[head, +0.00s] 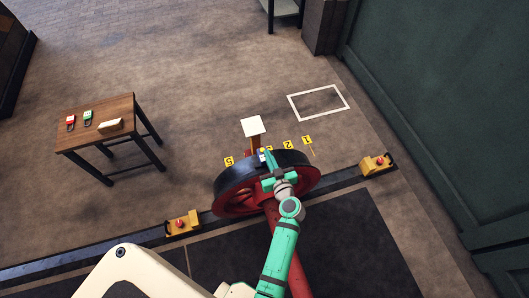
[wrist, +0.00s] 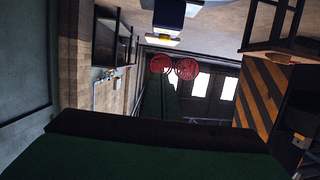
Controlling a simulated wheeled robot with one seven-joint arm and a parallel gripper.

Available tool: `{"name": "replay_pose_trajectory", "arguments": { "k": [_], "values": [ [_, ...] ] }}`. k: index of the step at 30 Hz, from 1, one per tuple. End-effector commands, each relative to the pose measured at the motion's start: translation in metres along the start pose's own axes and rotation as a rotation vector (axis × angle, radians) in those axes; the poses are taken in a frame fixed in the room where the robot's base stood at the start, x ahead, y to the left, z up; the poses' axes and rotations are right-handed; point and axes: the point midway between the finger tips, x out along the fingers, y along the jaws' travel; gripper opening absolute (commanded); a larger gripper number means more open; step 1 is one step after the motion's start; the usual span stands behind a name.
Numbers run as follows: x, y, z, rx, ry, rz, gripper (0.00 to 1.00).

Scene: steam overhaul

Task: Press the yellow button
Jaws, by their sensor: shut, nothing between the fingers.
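My gripper (head: 264,155) is over the top of a red-spoked, black-rimmed wheel (head: 232,182) in the head view. Its fingers are shut and hold nothing. A small yellow spot (head: 263,150) shows right at the fingertips; I cannot tell if it is the yellow button or whether the fingers touch it. A yellow box with a red button (head: 180,224) sits left of the wheel. Another yellow box with a red button (head: 376,163) sits to the right. In the wrist view a blue block (wrist: 169,13) shows at the top; no yellow button can be made out there.
A white square panel (head: 252,126) on a post stands behind the wheel. Yellow number tags (head: 306,140) lie beyond it. A wooden table (head: 100,115) with red and green padlocks stands at left. A white floor outline (head: 318,102) is empty. A green wall (head: 440,80) bounds the right.

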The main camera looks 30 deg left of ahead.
Motion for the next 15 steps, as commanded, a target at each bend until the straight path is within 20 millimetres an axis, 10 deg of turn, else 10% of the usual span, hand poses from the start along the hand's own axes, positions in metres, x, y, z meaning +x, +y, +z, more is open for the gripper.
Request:
{"name": "replay_pose_trajectory", "arguments": {
  "k": [8, 15],
  "values": [
    [0.053, 0.0, -0.001, 0.0, 0.001, -0.001, 0.0],
    [0.061, -0.001, 0.029, 0.002, -0.001, -0.001, 0.0]
  ]
}}
